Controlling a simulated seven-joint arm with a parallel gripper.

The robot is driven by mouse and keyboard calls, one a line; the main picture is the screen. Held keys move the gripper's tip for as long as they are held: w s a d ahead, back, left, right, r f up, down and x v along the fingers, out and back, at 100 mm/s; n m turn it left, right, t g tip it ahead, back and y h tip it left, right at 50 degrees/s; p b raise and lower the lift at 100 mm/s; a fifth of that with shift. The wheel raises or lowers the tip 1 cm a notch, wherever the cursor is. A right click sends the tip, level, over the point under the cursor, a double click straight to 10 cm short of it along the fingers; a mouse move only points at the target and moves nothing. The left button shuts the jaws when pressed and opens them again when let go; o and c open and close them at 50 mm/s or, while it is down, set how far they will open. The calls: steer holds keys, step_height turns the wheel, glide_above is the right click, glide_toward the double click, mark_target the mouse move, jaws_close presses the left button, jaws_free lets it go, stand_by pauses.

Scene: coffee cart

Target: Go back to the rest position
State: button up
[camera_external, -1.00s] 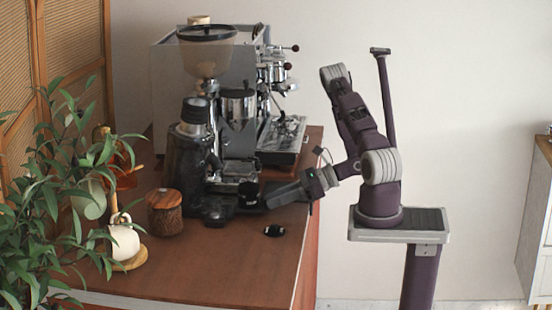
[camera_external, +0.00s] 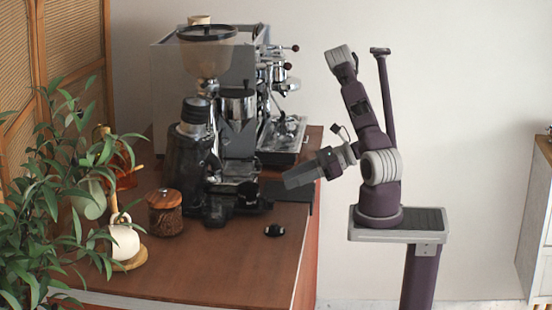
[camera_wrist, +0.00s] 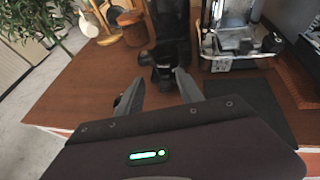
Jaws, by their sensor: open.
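My gripper (camera_external: 290,180) is raised above the right part of the wooden cart top (camera_external: 220,265), near its right edge. It holds nothing that I can see.
The grinder (camera_external: 190,150) and the espresso machine (camera_external: 240,90) stand at the back of the cart. A wooden canister (camera_external: 165,215), a white cup (camera_external: 124,242) and a plant (camera_external: 50,200) are at left. A small black disc (camera_external: 274,230) lies in front. A dark mat (camera_external: 290,194) lies near the right edge.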

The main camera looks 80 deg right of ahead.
step_height(320, 180, up, 3)
steer(key=shift+f, duration=0.1)
